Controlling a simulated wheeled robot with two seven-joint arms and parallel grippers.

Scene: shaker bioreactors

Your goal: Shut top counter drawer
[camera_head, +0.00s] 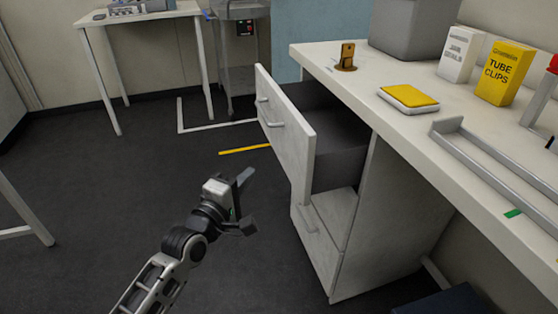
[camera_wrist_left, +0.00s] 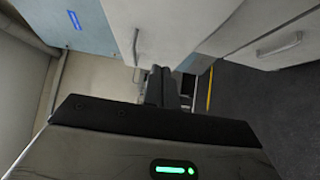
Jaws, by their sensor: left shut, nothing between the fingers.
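The top counter drawer (camera_head: 285,128) is pulled well out of the white counter cabinet (camera_head: 375,215) in the head view. Its white front panel stands off to the left, and its dark inside shows and looks empty. A bar handle (camera_head: 270,113) is on the front panel. My left gripper (camera_head: 244,176) is shut and empty, in front of the drawer front at its lower left, apart from it in the head view. The gripper's fingers also show in the left wrist view (camera_wrist_left: 162,86), with white cabinet fronts and handles beyond them. My right gripper is not in view.
The lower drawer (camera_head: 318,240) is closed. On the counter top (camera_head: 345,75) are a yellow-topped pad (camera_head: 409,97), a brown bracket (camera_head: 346,57), a white box (camera_head: 459,54), a yellow tube clips box (camera_head: 506,72) and a grey bin (camera_head: 413,28). The dark floor (camera_head: 90,200) left of the drawer is clear.

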